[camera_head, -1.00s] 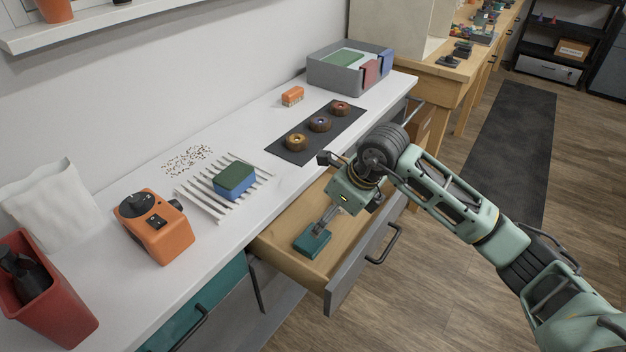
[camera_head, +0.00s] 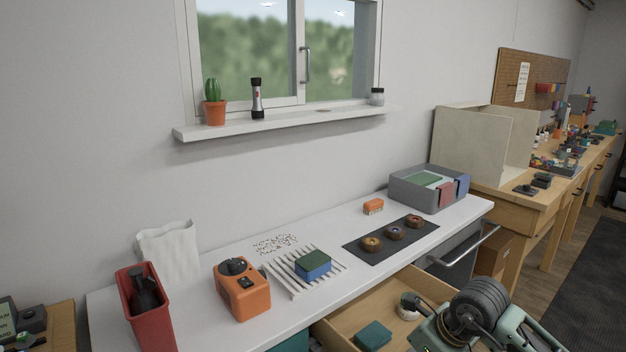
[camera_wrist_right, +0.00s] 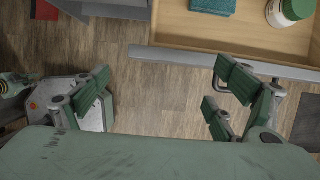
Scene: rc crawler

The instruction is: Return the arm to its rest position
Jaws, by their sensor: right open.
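My right arm (camera_head: 478,312) shows at the bottom right of the head view, in front of the open wooden drawer. Its fingertips are below the picture edge there. In the right wrist view my right gripper (camera_wrist_right: 160,88) is open with nothing between its fingers, above the floor just outside the drawer front (camera_wrist_right: 200,57). A teal block (camera_head: 372,336) lies in the drawer, apart from the gripper; it also shows in the wrist view (camera_wrist_right: 213,6). A white jar with a green lid (camera_wrist_right: 290,12) stands near it.
The white counter (camera_head: 210,325) holds an orange device (camera_head: 242,290), a blue and green sponge (camera_head: 313,265) on a rack, several wheels on a dark mat (camera_head: 362,257), a grey bin (camera_head: 415,195) and a red bin (camera_head: 150,315). The open drawer (camera_head: 345,322) juts out from the counter.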

